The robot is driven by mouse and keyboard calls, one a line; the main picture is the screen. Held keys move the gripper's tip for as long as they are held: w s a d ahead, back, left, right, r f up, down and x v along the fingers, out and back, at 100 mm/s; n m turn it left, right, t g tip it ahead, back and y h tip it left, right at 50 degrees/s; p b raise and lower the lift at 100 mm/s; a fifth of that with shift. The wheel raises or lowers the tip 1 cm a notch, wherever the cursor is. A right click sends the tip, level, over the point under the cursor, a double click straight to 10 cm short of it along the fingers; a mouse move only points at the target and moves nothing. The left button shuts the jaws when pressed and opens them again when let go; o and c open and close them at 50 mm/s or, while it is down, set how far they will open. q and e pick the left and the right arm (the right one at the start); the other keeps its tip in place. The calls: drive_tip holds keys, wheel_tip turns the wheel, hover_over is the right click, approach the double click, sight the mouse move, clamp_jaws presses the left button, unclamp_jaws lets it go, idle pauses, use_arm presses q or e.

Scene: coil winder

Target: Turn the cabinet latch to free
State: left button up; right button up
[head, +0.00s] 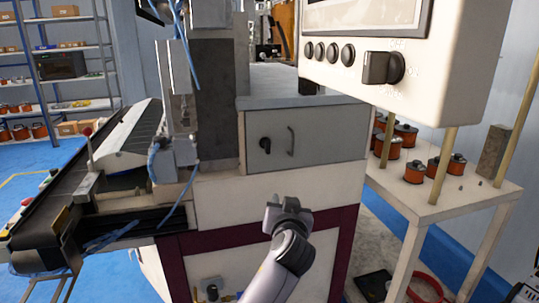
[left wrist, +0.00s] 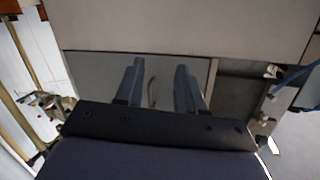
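The cabinet latch (head: 265,146) is a small black knob on the left part of a grey cabinet door (head: 318,134). Its exact turn angle is too small to tell. A curved grey door handle (head: 291,141) is to its right. My left gripper (head: 282,204) is below and in front of the door, apart from the latch. In the left wrist view my left gripper (left wrist: 159,75) has its two fingers spread with nothing held. The door handle (left wrist: 152,92) shows between them in that view, which looks upside down; the latch is not visible there. My right gripper is not seen.
A control panel (head: 440,40) with a black rotary knob overhangs at the upper right. A white table (head: 440,200) with copper coils stands at the right. A conveyor (head: 70,190) and blue hoses are at the left. The space just before the door is clear.

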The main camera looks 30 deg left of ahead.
sight(268, 142)
use_arm(q)
wheel_tip(268, 142, up, 12)
drive_tip(key=a+f+n+g+y+b, duration=0.1)
drive_tip(key=a+n+y+b, duration=0.15)
drive_tip(key=n+y, duration=0.25)
drive_tip(key=x, duration=0.2)
drive_tip(key=p+x, duration=0.1)
drive_tip(key=x, duration=0.1)
drive_tip(key=p+x, duration=0.1)
drive_tip(key=x, duration=0.1)
drive_tip(key=shift+w+d+r, duration=0.15)
drive_tip(key=shift+w+r, duration=0.05)
drive_tip(key=shift+r, duration=0.05)
drive_tip(key=shift+w+a, duration=0.5)
drive_tip(key=shift+a, duration=0.05)
drive_tip(key=shift+c, duration=0.3)
drive_tip(key=shift+f, duration=0.1)
clamp_jaws()
